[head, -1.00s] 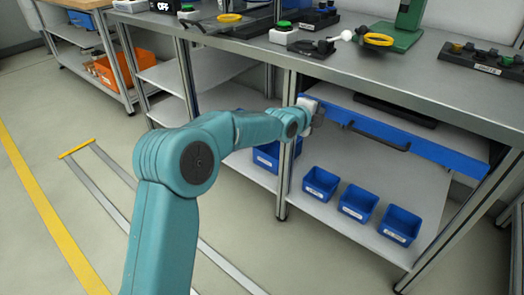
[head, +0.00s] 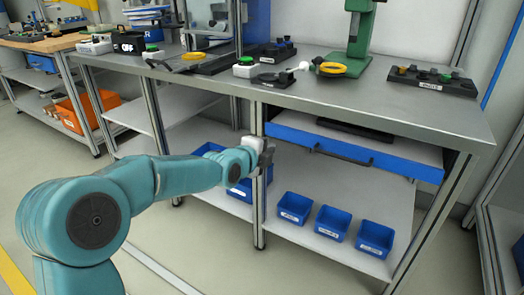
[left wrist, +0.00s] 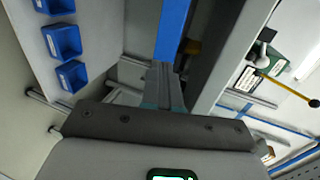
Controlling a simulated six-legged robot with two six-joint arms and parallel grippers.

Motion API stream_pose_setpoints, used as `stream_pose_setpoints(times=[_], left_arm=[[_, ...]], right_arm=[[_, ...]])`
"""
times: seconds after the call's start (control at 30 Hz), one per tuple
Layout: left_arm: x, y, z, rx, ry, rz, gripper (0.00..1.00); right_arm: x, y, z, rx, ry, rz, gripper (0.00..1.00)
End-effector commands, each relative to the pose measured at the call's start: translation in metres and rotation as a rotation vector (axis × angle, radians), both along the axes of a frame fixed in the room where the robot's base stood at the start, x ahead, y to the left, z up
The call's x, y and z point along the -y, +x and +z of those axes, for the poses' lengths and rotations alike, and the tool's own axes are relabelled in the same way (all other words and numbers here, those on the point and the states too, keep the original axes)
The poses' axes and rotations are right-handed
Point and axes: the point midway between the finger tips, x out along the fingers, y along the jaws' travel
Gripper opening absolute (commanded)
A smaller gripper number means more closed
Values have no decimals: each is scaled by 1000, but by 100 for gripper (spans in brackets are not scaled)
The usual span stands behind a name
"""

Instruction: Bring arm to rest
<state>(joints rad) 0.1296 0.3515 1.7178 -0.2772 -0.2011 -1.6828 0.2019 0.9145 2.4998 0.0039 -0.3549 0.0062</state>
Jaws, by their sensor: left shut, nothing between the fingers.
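My left arm, teal, reaches in from the left of the head view. Its left gripper (head: 266,158) is shut and empty, in front of a bench leg, just left of and slightly below the blue drawer front (head: 400,164). Whether it touches the leg cannot be told. The drawer's dark handle (head: 343,156) is to the right, apart from the gripper. In the left wrist view the closed fingers (left wrist: 164,75) show at the middle, near a blue strip (left wrist: 172,30). My right gripper is not in view.
An orange crate (head: 80,112) is at the left. Open floor lies in front.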

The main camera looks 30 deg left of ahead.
Motion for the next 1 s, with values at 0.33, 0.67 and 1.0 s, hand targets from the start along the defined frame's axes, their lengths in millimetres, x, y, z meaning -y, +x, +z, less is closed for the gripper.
stream_pose_setpoints(times=[0.33,0.67,1.0], left_arm=[[-1,-26,7,-1,0,1,0],[36,-38,-133,-262,-56,-59,0],[127,-197,-352,-883,-577,182,0]], right_arm=[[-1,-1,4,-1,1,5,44],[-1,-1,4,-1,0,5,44],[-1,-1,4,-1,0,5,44]])
